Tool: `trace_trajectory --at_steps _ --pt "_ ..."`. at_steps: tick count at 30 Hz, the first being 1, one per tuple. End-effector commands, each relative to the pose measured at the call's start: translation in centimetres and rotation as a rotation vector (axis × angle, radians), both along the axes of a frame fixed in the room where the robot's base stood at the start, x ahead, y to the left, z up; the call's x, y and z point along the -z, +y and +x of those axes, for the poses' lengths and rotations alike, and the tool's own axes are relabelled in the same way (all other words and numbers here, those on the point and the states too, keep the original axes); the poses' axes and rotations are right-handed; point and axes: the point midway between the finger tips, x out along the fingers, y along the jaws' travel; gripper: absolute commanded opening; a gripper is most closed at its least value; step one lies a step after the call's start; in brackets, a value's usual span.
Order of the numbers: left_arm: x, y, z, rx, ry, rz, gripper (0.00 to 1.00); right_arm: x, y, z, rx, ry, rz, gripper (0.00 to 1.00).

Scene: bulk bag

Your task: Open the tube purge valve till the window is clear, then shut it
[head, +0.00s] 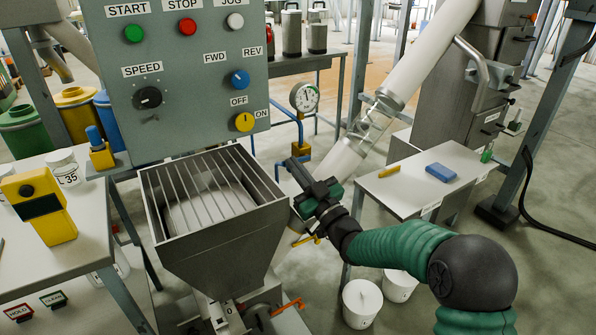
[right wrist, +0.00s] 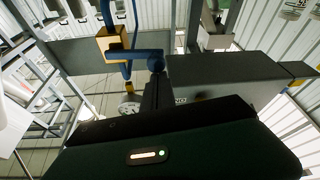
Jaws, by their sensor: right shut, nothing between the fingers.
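The white slanted tube (head: 432,50) runs down from upper right toward the hopper. Its see-through window section (head: 371,123) shows grey shading inside; I cannot tell whether that is material. A blue pipe (head: 276,119) with a brass-coloured block (head: 300,150) and a round gauge (head: 304,96) stands beside the tube. In the right wrist view the blue pipe (right wrist: 128,68) and brass block (right wrist: 110,40) are also seen. My right gripper (head: 292,166) is shut and empty, close to the block; contact cannot be told. I cannot single out the purge valve handle. My left gripper is out of view.
The grated hopper (head: 160,237) stands just left of my right gripper. The control panel (head: 188,70) rises behind it. A side table (head: 405,197) holds a blue block (head: 440,172) and a yellow item (head: 389,171). White buckets (head: 362,303) stand below.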

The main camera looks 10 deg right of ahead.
Motion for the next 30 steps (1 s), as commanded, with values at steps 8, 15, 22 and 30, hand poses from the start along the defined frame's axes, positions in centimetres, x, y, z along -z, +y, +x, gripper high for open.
trace_trajectory --at_steps 8,15,22,30 --pt "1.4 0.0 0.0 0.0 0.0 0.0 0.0 0.9 0.2 -0.1 0.0 -0.035 -0.098 0.0" --pt "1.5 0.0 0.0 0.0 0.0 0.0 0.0 1.1 0.2 -0.1 0.0 -0.04 -0.125 0.0" --pt "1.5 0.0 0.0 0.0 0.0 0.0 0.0 1.2 0.2 0.0 0.0 -0.037 -0.125 0.0" --pt "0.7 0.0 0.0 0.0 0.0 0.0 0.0 0.1 0.6 0.2 0.0 -0.038 -0.124 0.0"
